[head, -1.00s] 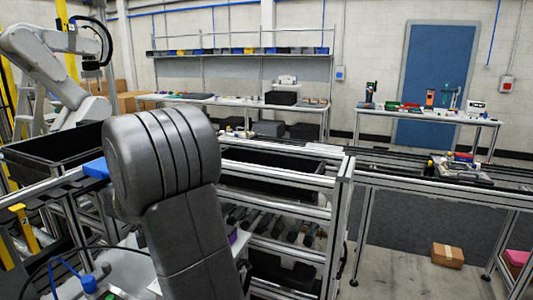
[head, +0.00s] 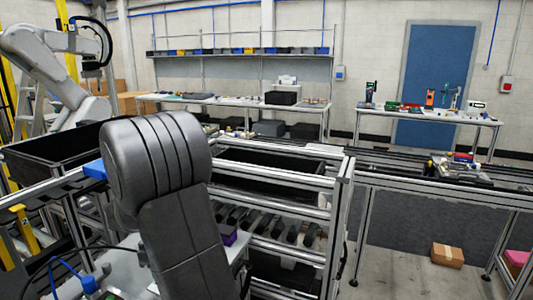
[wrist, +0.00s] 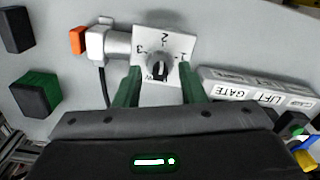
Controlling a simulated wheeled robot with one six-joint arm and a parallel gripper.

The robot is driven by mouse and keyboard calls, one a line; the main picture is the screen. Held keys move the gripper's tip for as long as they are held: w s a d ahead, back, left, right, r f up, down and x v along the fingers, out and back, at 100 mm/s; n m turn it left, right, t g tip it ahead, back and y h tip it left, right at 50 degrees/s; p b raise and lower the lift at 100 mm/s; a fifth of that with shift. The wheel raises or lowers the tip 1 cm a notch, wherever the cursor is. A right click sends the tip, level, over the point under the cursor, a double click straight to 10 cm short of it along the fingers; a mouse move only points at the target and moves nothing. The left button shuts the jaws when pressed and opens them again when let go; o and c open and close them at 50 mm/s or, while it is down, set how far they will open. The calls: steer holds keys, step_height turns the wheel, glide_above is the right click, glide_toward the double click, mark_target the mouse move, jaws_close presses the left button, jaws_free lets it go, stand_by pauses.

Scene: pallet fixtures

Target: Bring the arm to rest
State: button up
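In the wrist view my gripper (wrist: 160,78) shows two dark green fingers spread apart at the bottom middle. A black rotary knob (wrist: 157,72) with a light pointer mark sits on a white plate (wrist: 178,45) marked 1, 2 and 3. The knob appears in the gap between the fingers, with space on both sides of it; I cannot tell the depth between them. Nothing is held. In the head view my dark grey arm link fills the lower left middle, and the gripper is hidden there.
Beside the knob are a white plug (wrist: 105,42) with a cable, an orange block (wrist: 77,40), a green-sided black block (wrist: 36,94) and white labelled blocks (wrist: 258,88) reading GATE and LIFT. In the head view, a metal rack (head: 290,190) stands close right of my arm.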

steer(key=m, duration=0.4)
steer(key=shift+m, duration=0.4)
steer(key=shift+r, duration=3.35)
